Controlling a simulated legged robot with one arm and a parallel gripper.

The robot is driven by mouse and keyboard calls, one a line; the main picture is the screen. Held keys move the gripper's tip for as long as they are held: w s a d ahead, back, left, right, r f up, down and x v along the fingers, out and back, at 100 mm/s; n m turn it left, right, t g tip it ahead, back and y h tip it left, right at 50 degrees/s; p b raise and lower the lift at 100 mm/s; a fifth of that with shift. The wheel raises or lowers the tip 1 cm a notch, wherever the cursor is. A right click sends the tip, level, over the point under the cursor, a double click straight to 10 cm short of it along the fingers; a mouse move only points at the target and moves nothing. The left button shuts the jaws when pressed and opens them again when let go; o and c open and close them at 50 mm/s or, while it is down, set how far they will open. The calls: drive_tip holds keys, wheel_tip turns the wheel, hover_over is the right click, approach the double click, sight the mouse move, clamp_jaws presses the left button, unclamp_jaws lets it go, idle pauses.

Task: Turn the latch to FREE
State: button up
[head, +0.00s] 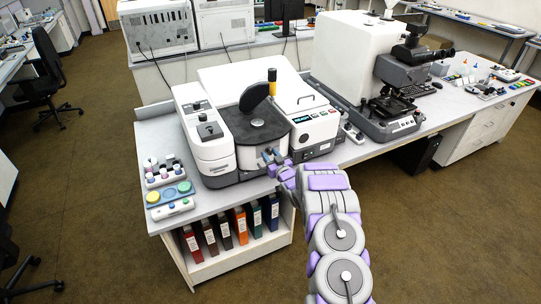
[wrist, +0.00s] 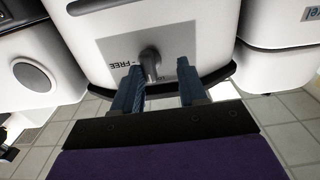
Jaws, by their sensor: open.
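The latch (wrist: 151,65) is a small dark grey lever on a grey plate on the white front of the instrument. In the wrist view it points down the picture, towards my gripper's base. The FREE label (wrist: 125,64) is printed to its left; another label below the lever is mostly hidden. My gripper (wrist: 160,66) is open, with one blue finger on each side of the latch; the left finger is closer to it. I cannot tell whether either finger touches it. In the head view my gripper (head: 272,156) is at the instrument's front, and the latch is hidden there.
The white instrument (head: 205,135) with a dark round stage stands on the bench. A microscope (head: 395,85) stands to its right. Vials and coloured dishes (head: 168,190) lie to its left. Floor in front is open.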

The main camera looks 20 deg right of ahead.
drive_tip(key=shift+w+a, duration=0.1)
drive_tip(key=shift+w, duration=0.25)
drive_tip(key=shift+d+r, duration=0.15)
drive_tip(key=shift+d, duration=0.55)
drive_tip(key=shift+w+d+f, duration=0.25)
drive_tip(key=shift+d+f, duration=0.05)
drive_tip(key=shift+f, duration=0.05)
drive_tip(key=shift+a+r, duration=0.1)
drive_tip(key=shift+a, duration=0.4)
drive_tip(key=c, duration=0.5)
clamp_jaws()
drive_tip(key=shift+d+r, duration=0.1)
drive_tip(key=shift+d, duration=0.1)
